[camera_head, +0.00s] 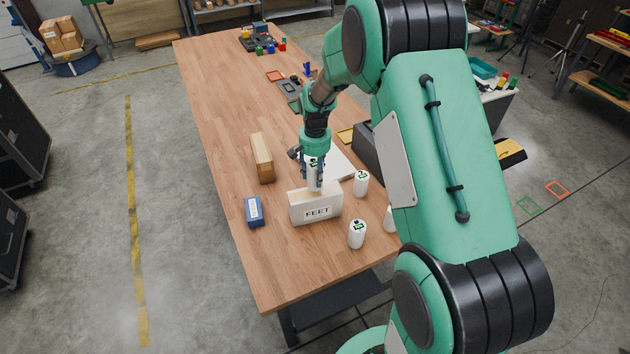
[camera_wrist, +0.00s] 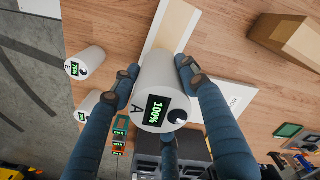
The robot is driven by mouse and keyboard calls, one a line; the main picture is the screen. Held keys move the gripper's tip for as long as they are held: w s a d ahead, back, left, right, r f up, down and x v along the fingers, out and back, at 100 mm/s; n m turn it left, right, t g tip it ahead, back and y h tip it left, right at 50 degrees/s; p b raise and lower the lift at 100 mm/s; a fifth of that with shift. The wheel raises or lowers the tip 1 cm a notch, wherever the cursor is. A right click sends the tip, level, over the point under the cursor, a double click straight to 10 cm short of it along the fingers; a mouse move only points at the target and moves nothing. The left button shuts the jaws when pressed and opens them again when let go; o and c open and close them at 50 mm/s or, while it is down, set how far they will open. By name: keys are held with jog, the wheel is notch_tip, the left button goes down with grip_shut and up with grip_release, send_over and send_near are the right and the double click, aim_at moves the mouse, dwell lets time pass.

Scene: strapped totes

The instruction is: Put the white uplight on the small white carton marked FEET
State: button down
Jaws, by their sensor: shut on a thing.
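The white uplight (camera_head: 314,182) is a short white cylinder. In the wrist view its face (camera_wrist: 160,100) shows a green display reading 100%, a letter A and a dark knob. My gripper (camera_head: 313,170) is shut around its sides, and the fingers (camera_wrist: 157,72) show left, right and below it. The uplight is upright over the small white carton marked FEET (camera_head: 316,208). The carton's top with a tan strip (camera_wrist: 174,24) shows behind it in the wrist view. Whether the uplight's base touches the carton top I cannot tell.
A brown carton (camera_head: 262,158) and a blue box (camera_head: 254,212) stand left. A white board (camera_head: 340,164) lies behind. The table's front-left is clear.

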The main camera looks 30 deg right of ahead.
aim_at(315, 164)
jog(key=shift+f, duration=1.7)
jog(key=shift+f, duration=0.1)
jog(key=c, duration=0.9)
grip_release()
jog(key=shift+f, duration=0.1)
jog(key=shift+c, duration=0.2)
notch_tip(315, 164, up, 12)
jog(key=shift+r, duration=0.15)
